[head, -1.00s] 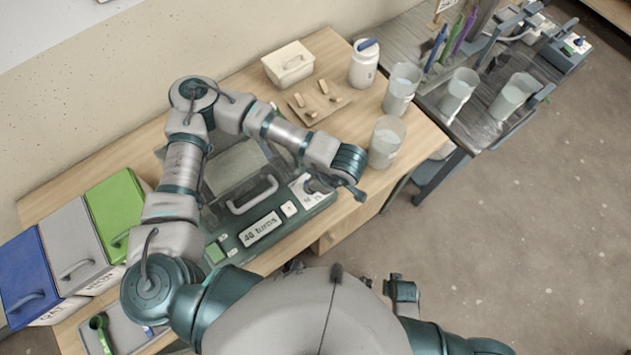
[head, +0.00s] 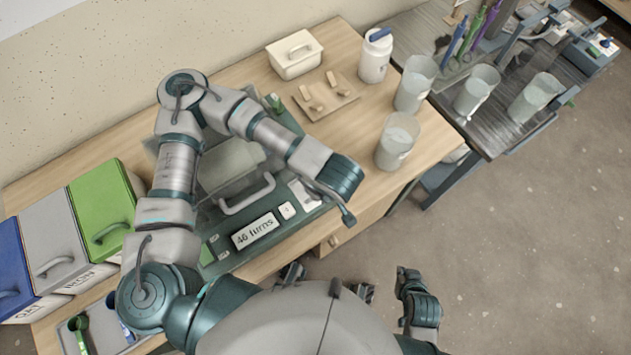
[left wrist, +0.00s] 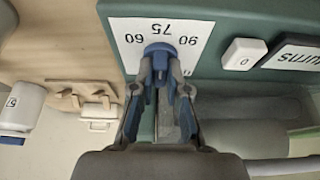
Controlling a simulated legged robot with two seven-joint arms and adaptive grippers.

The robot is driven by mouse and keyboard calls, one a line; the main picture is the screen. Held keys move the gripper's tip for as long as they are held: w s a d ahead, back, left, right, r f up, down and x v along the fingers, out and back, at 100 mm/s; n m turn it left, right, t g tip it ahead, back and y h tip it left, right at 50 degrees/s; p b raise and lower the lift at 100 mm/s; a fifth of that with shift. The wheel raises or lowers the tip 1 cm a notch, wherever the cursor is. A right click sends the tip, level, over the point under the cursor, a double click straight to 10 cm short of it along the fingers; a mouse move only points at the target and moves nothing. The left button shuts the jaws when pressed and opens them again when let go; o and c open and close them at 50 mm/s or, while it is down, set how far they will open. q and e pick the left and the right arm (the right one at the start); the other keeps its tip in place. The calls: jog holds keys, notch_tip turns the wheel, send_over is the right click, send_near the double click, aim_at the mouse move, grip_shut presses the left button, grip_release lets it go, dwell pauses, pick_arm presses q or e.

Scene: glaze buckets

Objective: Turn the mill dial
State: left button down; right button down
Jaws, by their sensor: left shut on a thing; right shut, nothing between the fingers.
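The mill (head: 290,222) is a dark green machine on the wooden table, with a "turns" plate (head: 255,231) and a small white button (head: 287,210) on its front. Its white dial plate (head: 304,193) is partly hidden under my left wrist in the head view. In the left wrist view the dial plate (left wrist: 201,30) reads 60, 75 and 90. The blue-grey dial knob (left wrist: 158,50) sits below the 75. My left gripper (left wrist: 160,70) is shut on the knob, one finger on each side. My right gripper (head: 415,290) is shut and empty, over the floor beside the table.
Blue, grey and green lidded bins (head: 100,210) stand at the left. A cream box (head: 294,54), a white jar (head: 375,55), a peg board (head: 325,95) and clear buckets (head: 397,140) stand behind and right of the mill. The floor at right is clear.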

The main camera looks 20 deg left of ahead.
pick_arm(q)
jog(key=shift+w+r, duration=0.1)
jog(key=shift+w, duration=0.1)
jog(key=c, duration=1.5)
grip_release()
jog(key=o, duration=0.3)
jog(key=shift+a, duration=0.15)
jog(key=shift+o, duration=0.2)
jog(key=v, duration=1.1)
jog(key=shift+r, duration=0.3)
